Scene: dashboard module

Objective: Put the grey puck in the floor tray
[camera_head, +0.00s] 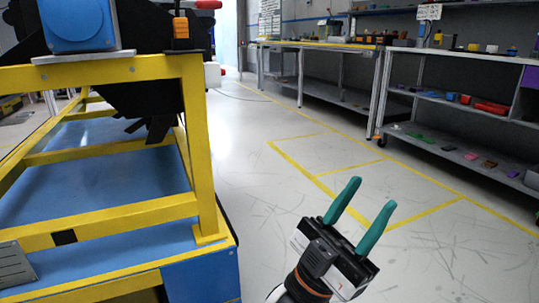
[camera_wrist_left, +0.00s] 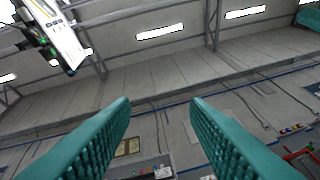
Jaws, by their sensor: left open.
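My left gripper (camera_head: 373,192) is open and empty in the head view, its two teal fingers held up over bare floor. In the left wrist view its fingers (camera_wrist_left: 160,102) stand apart with nothing between them, pointing toward the upper wall and ceiling. I cannot make out a grey puck in either view. I cannot identify a floor tray either. My right gripper is not in view.
A yellow frame (camera_head: 205,150) with blue panels (camera_head: 100,165) stands close on the left, carrying a large black part. Shelving (camera_head: 450,105) with small coloured items stands at the right. Light floor with yellow lines (camera_head: 300,172) lies clear between them.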

